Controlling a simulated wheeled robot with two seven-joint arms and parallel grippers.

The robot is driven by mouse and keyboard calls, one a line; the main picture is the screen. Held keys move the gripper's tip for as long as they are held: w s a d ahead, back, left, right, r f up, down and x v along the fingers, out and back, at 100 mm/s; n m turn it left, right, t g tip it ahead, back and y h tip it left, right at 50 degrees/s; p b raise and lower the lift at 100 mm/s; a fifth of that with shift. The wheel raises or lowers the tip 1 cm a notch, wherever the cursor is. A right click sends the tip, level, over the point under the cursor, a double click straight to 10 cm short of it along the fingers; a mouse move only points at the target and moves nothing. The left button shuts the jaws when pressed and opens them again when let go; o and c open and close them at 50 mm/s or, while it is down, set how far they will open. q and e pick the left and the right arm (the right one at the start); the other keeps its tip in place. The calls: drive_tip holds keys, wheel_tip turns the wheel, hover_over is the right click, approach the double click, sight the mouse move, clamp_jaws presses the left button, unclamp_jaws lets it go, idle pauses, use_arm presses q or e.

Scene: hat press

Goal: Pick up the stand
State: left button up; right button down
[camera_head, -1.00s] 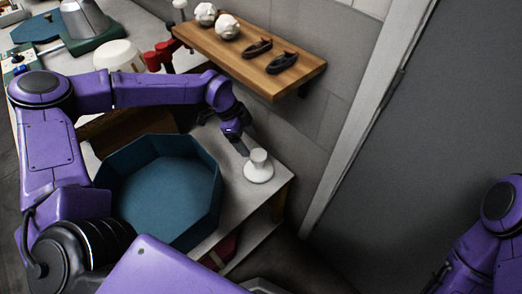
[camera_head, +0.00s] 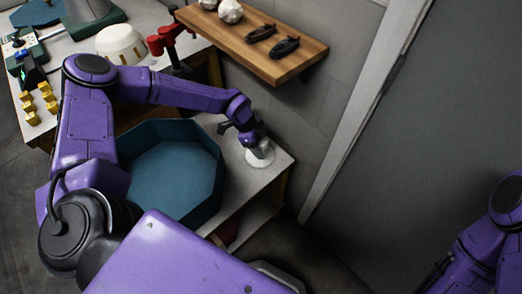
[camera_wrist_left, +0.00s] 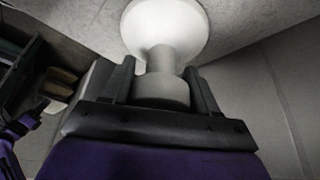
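The white stand (camera_head: 262,157) is upright near the right corner of the low grey table. It has a round flared base and a narrower neck with a wider knob on top. My left gripper (camera_head: 252,142) is over it and hides its upper part in the head view. In the left wrist view, the stand (camera_wrist_left: 165,28) lies straight ahead, and the two dark fingers of my left gripper (camera_wrist_left: 160,85) are on either side of its knob. The fingers look open, with little room beside the knob. My right arm is at the lower right; its gripper is not clear.
A blue eight-sided bin (camera_head: 170,172) stands left of the stand, close under my left arm. A wooden wall shelf (camera_head: 262,55) with white and dark items is above and behind. A red device (camera_head: 168,40) and a white dome (camera_head: 120,43) are at the back.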

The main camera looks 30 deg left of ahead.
use_arm(q)
drive_tip(key=c, duration=0.4)
drive_tip(key=shift+r, duration=0.15)
